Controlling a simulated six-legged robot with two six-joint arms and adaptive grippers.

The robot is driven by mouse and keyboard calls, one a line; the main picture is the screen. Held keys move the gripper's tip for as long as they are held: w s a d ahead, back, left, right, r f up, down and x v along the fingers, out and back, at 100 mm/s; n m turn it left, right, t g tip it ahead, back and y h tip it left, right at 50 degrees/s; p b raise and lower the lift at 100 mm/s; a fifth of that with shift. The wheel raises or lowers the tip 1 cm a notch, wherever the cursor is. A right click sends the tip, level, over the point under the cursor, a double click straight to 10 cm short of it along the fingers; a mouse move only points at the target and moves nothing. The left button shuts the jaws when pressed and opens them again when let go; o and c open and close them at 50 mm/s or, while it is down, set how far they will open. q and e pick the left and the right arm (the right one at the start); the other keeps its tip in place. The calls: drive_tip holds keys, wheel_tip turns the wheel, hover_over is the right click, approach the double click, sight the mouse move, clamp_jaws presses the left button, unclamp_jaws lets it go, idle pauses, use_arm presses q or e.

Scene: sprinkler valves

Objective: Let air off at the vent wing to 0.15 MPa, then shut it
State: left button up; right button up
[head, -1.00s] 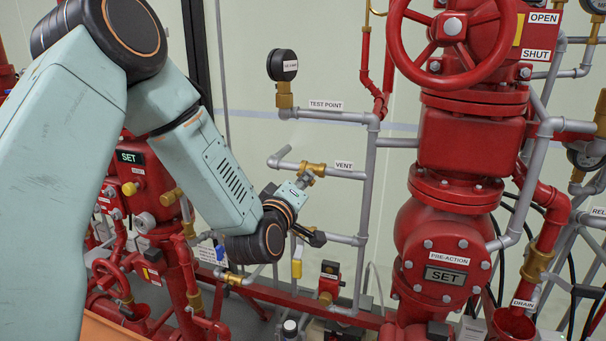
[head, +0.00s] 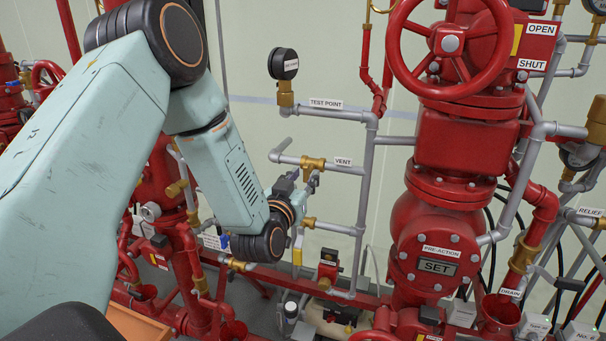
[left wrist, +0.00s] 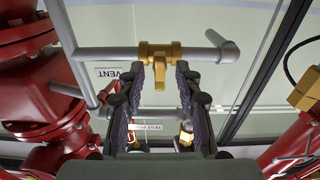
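The brass vent valve (head: 312,163) sits on a grey pipe left of the VENT label (head: 343,162). In the left wrist view the valve (left wrist: 155,48) is just past my fingertips, and its brass wing (left wrist: 160,74) points down the picture into the gap between them. My left gripper (head: 300,180) is open at the valve. Its two dark pads (left wrist: 157,85) stand apart on either side of the wing, with gaps showing. The round gauge (head: 283,64) stands on the test point pipe; its reading is too small to tell. My right gripper is not in view.
The red pre-action valve (head: 438,245) with its large handwheel (head: 452,44) stands right of the vent. Another pipe with a brass valve (head: 308,222) runs just below my left gripper. A red pipe (head: 270,277) crosses lower down.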

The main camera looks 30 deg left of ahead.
use_arm(q)
drive_tip(key=p+v, duration=0.1)
drive_tip(key=v, duration=0.6)
drive_tip(key=shift+p, duration=0.3)
idle(0.3)
drive_tip(key=s+d+f+g+h+b, duration=0.1)
drive_tip(key=s+d+f+g+b, duration=0.15)
drive_tip(key=f, duration=0.55)
drive_tip(key=s+d+f+g+h+b, duration=0.2)
drive_tip(key=s+f+g, duration=0.15)
drive_tip(key=f, duration=0.45)
drive_tip(key=s+d+f+g+h+b, duration=0.1)
drive_tip(key=s+d+f+g+b, duration=0.2)
drive_tip(key=f, duration=0.5)
drive_tip(key=s+d+f+m+g+b, duration=0.1)
drive_tip(key=s+d+f+g+b, duration=0.1)
drive_tip(key=s+f+g+b, duration=0.2)
drive_tip(key=s+d+f+m+g+b, duration=0.1)
drive_tip(key=s+f+g+b, duration=0.3)
drive_tip(key=s+f+b, duration=0.6)
drive_tip(key=s+d+f, duration=0.1)
drive_tip(key=s+f, duration=0.9)
drive_tip(key=f, duration=0.3)
drive_tip(key=shift+s+m+b, duration=0.25)
drive_tip(key=shift+m+b, duration=0.05)
